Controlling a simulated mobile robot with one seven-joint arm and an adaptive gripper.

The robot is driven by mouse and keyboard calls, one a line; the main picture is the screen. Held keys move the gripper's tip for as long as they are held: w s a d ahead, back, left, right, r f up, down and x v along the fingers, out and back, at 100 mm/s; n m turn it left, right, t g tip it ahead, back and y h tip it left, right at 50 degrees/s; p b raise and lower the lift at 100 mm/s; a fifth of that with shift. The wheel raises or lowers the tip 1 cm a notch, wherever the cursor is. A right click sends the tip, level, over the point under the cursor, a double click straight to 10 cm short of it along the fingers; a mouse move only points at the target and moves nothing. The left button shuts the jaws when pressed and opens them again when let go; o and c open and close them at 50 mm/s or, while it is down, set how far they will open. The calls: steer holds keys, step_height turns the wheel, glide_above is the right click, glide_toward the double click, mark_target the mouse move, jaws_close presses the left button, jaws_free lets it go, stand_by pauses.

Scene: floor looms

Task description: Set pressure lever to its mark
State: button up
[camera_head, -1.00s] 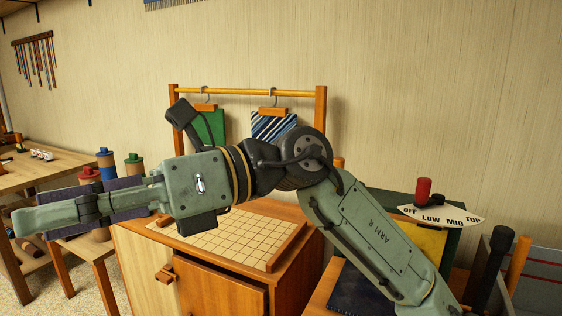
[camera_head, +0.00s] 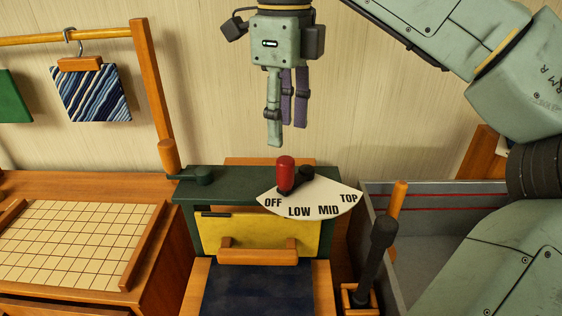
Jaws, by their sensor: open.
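The pressure lever's red knob (camera_head: 286,172) stands upright over the left part of a pale fan-shaped dial (camera_head: 322,199), nearest the word OFF. The dial reads OFF, LOW, MID, TOP from left to right. A dark round piece beside the knob is partly hidden by it. I cannot make out a separate mark on the dial. The dial sits on a dark green press body (camera_head: 225,183) with a yellow front panel. My gripper (camera_head: 287,131) is open and empty, pointing down above the red knob, with a visible gap between them.
A dark green handle (camera_head: 203,176) sits on the press's left. A grey bin (camera_head: 420,197) stands at right, with a black-headed tool (camera_head: 378,250) before it. A wooden rack (camera_head: 150,90) with hanging cloths and a gridded board (camera_head: 75,243) are at left.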

mark_target(283, 160)
step_height(283, 160, down, 9)
steer(key=shift+f, duration=0.2)
stand_by(0.3)
jaws_close()
stand_by(0.4)
